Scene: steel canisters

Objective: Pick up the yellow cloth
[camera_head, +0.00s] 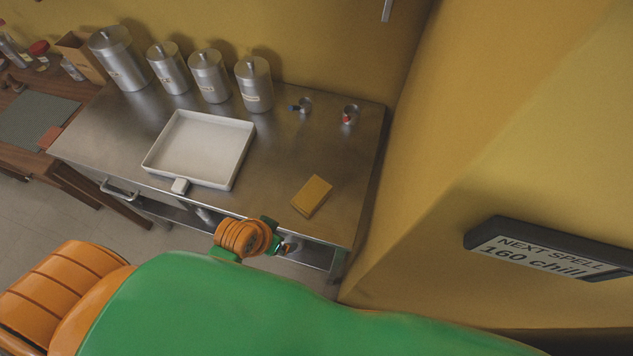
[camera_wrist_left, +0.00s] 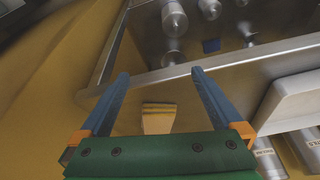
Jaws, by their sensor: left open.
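The yellow cloth (camera_head: 311,196), a flat folded rectangle, lies on the steel table (camera_head: 262,184) near its front right edge. In the left wrist view, the yellow cloth (camera_wrist_left: 158,107) shows beyond and between the two blue fingers. My left gripper (camera_wrist_left: 160,74) is open with nothing between its fingers. In the head view, my left arm's orange and green wrist is in front of the table edge, left of and nearer than the cloth; its fingers are mostly hidden there. My right gripper is not in view.
A white tray (camera_head: 198,142) lies left of the cloth, with a small white block (camera_head: 180,186) at its front edge. Several steel canisters (camera_head: 208,76) stand along the back. Two small steel pots (camera_head: 350,115) stand behind the cloth. A yellow wall bounds the table's right side.

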